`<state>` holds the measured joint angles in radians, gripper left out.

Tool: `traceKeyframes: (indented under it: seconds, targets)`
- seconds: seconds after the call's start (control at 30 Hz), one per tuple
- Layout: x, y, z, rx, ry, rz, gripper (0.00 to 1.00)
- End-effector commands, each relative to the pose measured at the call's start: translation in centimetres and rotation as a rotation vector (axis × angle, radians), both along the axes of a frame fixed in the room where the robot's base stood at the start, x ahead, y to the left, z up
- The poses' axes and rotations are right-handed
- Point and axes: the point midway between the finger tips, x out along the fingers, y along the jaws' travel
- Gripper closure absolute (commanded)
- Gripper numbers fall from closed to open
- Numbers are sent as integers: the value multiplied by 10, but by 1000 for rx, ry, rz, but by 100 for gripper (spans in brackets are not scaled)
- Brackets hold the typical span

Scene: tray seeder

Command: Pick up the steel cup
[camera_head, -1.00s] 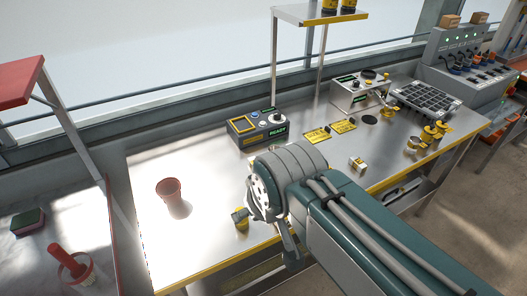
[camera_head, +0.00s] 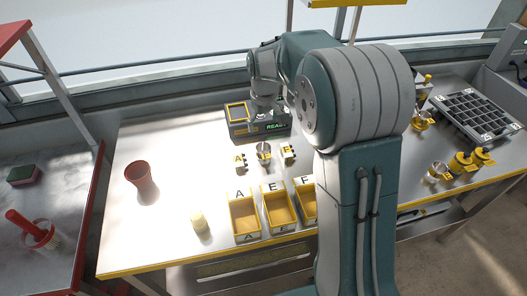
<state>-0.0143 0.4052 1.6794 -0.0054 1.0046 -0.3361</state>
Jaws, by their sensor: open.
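A small steel cup (camera_head: 264,150) with a yellow mark stands on the steel bench, between small black-and-yellow pieces marked with letters. My gripper (camera_head: 263,118) hangs above and behind it in the picture, in front of the control box (camera_head: 238,128), apart from the cup. It is open with nothing seen in it; its fingers are small and partly lost against the box. Another steel cup (camera_head: 437,172) with a yellow label stands at the right, beside yellow-capped containers (camera_head: 462,163).
Yellow bins (camera_head: 244,236) with letters line the bench's front edge, partly hidden by my arm. A red cup (camera_head: 142,180) and a pale yellow cylinder (camera_head: 199,222) stand at left. A black cell tray (camera_head: 478,115) lies at right. The bench's left part is mostly clear.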

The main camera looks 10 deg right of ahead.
Motion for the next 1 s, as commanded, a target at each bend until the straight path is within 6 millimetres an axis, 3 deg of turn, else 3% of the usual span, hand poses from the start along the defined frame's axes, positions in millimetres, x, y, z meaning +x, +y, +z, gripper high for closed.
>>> traceKeyframes:
  seconds: [0.1, 0.23, 1.0]
  targets:
    - [17, -2, -27, 1, 37, 25, 0]
    - [24, -4, -40, 3, 52, 39, 0]
    - [22, -7, -140, 3, 54, 39, 0]
